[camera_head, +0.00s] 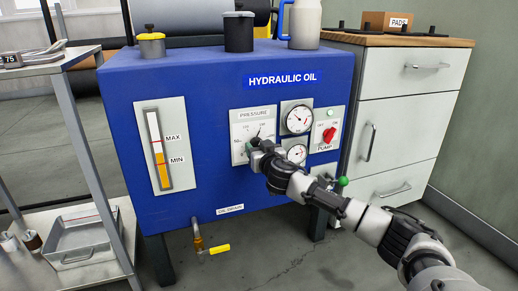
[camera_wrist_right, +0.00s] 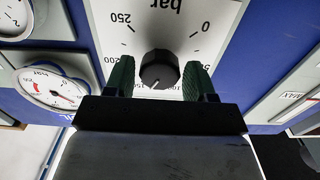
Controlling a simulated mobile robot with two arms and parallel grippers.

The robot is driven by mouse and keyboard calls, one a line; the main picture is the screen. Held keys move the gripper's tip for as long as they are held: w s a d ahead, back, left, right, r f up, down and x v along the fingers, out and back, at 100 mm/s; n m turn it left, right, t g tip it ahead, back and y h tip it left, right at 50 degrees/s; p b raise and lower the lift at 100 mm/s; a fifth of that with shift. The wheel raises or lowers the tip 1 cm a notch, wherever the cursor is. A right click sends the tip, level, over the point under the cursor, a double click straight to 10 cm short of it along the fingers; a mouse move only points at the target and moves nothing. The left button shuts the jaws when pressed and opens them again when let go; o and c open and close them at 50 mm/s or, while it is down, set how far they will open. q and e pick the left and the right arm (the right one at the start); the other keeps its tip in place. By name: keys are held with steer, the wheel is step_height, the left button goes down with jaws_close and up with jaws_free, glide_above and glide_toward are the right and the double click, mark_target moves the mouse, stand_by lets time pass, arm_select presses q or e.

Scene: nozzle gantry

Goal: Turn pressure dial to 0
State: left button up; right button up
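The pressure dial panel (camera_head: 241,126) is a white plate on the front of the blue hydraulic oil tank (camera_head: 215,90). In the right wrist view its black knob (camera_wrist_right: 158,68) sits on a bar scale marked from 0 to 250. The 0 is at upper right, and the knob's light mark points down, near the partly hidden 100 and 150. My right gripper (camera_wrist_right: 160,72) is open, its green fingers on either side of the knob with small gaps. In the head view the right gripper (camera_head: 256,147) is at the panel and hides its lower part. My left gripper is not in view.
Two round gauges (camera_head: 297,119) and a red pump switch (camera_head: 328,135) are right of the dial. A level gauge (camera_head: 160,150) is at left. A drawer cabinet (camera_head: 385,95) stands at right, a metal cart (camera_head: 75,95) at left. A yellow-handled drain valve (camera_head: 218,249) hangs below.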

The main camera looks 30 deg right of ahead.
steer(key=c, duration=0.6)
steer(key=shift+p, duration=0.35)
